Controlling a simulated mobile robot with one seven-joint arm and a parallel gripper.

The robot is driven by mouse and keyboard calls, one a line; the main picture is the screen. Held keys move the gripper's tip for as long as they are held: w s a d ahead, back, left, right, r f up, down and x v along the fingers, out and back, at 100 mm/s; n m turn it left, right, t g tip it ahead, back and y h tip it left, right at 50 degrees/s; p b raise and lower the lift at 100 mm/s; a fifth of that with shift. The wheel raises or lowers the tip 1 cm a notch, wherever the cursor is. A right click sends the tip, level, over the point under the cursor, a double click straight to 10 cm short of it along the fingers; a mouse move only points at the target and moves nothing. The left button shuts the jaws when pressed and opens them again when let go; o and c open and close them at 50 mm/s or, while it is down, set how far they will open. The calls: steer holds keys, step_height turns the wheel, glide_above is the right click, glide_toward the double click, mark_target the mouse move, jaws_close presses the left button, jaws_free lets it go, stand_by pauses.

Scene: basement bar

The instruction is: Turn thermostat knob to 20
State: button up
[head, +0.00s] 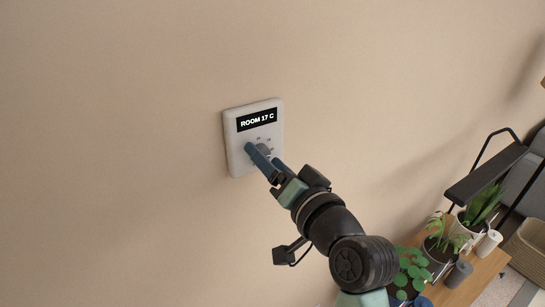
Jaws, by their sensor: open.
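The thermostat (233,160) is a white plate on the beige wall, near the middle of the head view. Its black display (257,119) reads "ROOM 17 C". A grey round knob (264,149) with small marks around it sits below the display and is partly hidden by my gripper. My gripper (263,154) is open, with its blue fingers reaching to the front of the plate at the knob. I cannot tell whether the fingers touch the knob. The knob's pointer setting cannot be read.
A wooden bench (470,281) with several potted plants (440,236) stands at the lower right. A dark-armed chair (487,175) is behind it. A woven basket (529,244) is at the right edge. The wall around the thermostat is bare.

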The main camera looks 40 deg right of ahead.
steer(key=b+v, duration=0.4)
steer(key=v, duration=0.9)
steer(key=shift+b, duration=0.3)
